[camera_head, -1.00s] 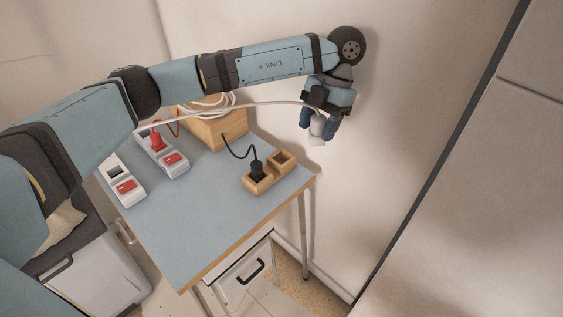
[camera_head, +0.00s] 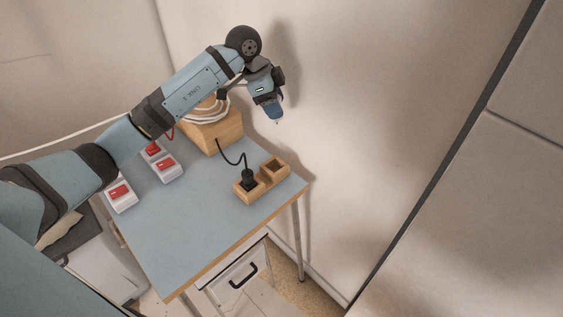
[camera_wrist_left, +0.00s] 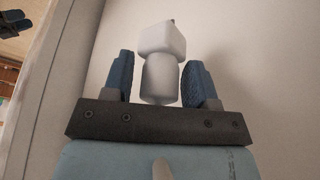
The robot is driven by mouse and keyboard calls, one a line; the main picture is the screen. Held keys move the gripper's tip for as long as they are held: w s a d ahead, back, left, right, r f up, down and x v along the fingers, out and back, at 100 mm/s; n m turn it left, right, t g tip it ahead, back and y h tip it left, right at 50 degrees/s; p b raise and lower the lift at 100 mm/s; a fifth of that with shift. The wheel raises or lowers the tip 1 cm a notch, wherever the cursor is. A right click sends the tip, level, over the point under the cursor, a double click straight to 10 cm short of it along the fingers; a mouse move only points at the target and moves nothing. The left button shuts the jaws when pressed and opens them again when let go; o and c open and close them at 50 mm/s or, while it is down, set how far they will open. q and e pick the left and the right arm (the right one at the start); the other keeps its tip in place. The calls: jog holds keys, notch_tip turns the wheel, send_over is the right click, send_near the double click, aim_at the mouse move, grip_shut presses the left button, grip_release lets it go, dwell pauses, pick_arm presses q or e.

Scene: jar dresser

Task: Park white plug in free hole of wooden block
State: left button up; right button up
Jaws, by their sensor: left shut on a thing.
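My left gripper (camera_head: 275,116) is in the air above the back of the blue table, near the wall, fingers down. The left wrist view shows its two blue fingers shut around the white plug (camera_wrist_left: 162,72). In the head view the gripper hides nearly all of the plug. The wooden block (camera_head: 262,190) lies on the table below and has two square holes. The left hole holds a black plug (camera_head: 248,179) with a black cord. The right hole (camera_head: 275,167) is free. The gripper is apart from the block. My right gripper is not in view.
A wooden box (camera_head: 228,131) with coiled white cable stands at the table's (camera_head: 190,230) back edge. White sockets with red parts (camera_head: 165,166) stand at the left, one more (camera_head: 120,194) nearer. The table's front middle is clear. The wall rises close behind.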

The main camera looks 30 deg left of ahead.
pick_arm(q)
jog(key=f, duration=1.5)
jog(key=shift+s+a+f, duration=0.1)
jog(key=shift+s+f, duration=0.25)
notch_tip(320, 180, down, 3)
jog(key=shift+f, duration=0.15)
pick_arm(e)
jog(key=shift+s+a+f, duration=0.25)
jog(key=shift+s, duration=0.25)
pick_arm(q)
jog(key=o, duration=0.9)
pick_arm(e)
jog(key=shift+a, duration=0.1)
pick_arm(q)
jog(key=shift+b, duration=0.3)
